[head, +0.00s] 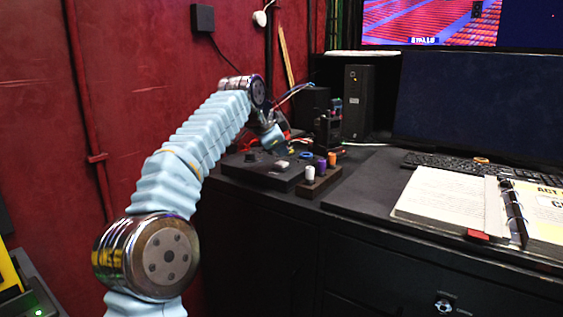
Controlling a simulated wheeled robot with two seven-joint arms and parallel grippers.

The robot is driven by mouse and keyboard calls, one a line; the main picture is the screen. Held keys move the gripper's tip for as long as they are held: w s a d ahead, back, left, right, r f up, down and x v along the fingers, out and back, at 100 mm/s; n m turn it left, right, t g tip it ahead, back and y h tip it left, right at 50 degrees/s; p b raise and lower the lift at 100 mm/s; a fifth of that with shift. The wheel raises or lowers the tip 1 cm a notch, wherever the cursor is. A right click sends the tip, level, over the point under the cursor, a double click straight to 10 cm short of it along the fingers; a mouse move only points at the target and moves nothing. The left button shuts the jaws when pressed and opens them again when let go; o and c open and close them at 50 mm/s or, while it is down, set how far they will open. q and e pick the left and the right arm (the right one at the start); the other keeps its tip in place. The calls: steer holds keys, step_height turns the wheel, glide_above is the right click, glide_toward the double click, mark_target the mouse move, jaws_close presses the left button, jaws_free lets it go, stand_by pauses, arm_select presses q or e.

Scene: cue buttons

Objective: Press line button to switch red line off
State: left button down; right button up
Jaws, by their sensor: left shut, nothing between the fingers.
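A black control box (240,171) sits on the dark desk against the red wall. It carries a light-coloured button or cap (282,164) and a dark knob (250,157). I cannot tell which control is the line button. My left arm reaches over from the left, and my left gripper (283,150) points down just above the box, close to the light cap. It is shut and holds nothing. Its tips are small and dark here, so I cannot tell whether they touch the box. My right gripper is not in view.
A dark block with white, purple and orange pegs (321,167) stands at the box's right, with a blue ring (306,155) behind. Wires and a black tower (356,100) are at the back. A monitor, keyboard (450,162) and open binder (445,200) lie right.

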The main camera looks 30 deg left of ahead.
mark_target(281, 163)
arm_select(q)
steer(key=shift+r, duration=0.1)
step_height(281, 163, up, 2)
steer(key=shift+r+p, duration=0.2)
steer(key=shift+p, duration=0.25)
steer(key=shift+w+r, duration=0.2)
steer(key=shift+r, duration=0.6)
steer(key=shift+s+r, duration=0.2)
steer(key=shift+r, duration=0.2)
